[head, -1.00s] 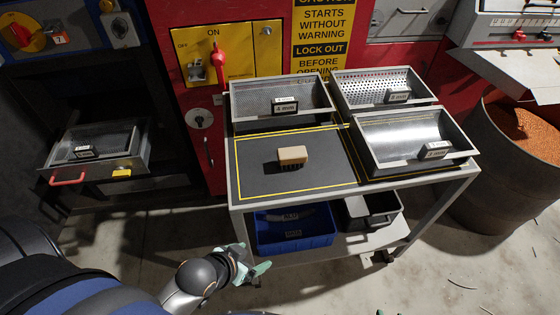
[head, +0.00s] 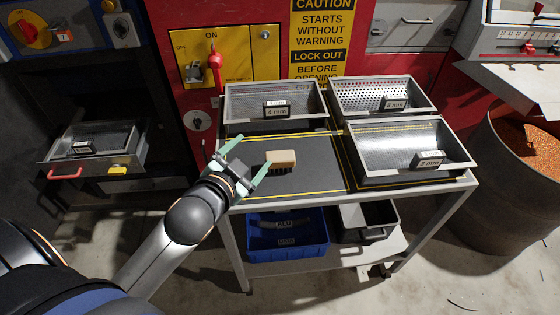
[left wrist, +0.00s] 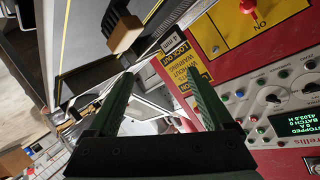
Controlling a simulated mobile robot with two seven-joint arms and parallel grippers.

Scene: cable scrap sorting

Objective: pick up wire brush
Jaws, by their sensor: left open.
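The wire brush (head: 281,160) has a tan block back and dark bristles. It rests bristles down on the dark, yellow-edged mat (head: 318,166) on the cart top. In the left wrist view the brush (left wrist: 124,31) shows near the top, beyond the fingers. My left gripper (head: 248,165) is open with green fingers, just left of the brush in the head view. Nothing is between its fingers, which also show in the left wrist view (left wrist: 160,95). My right gripper is not in view.
Metal trays stand around the mat: one behind it (head: 240,103), one at back right (head: 350,97) and one at right (head: 366,154). A blue bin (head: 287,250) and a grey bin (head: 370,232) sit on the lower shelf. A red machine wall is behind.

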